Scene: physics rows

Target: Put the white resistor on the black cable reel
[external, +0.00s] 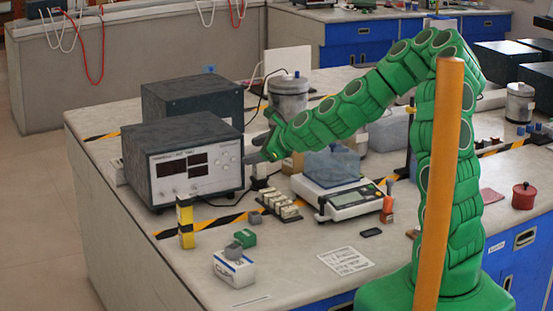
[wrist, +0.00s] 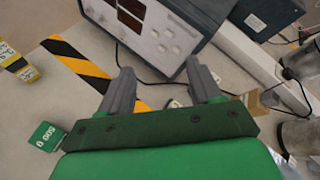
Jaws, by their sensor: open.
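My gripper (external: 258,143) is open and empty, held above the bench beside the front right of the grey instrument. I cannot pick out the white resistor for certain. Several small white blocks (external: 280,203) sit in a dark holder below and to the right of my gripper. A small whitish piece (wrist: 174,104) shows partly behind the gripper's palm in the wrist view. No black cable reel can be made out with certainty.
The instrument (external: 185,160) stands close left of my gripper. A scale (external: 350,200) with a clear bluish box stands to the right. A green block (external: 245,238), a white box (external: 234,268) and a yellow-black post (external: 185,222) stand near the front. An orange pole (external: 438,190) crosses the view.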

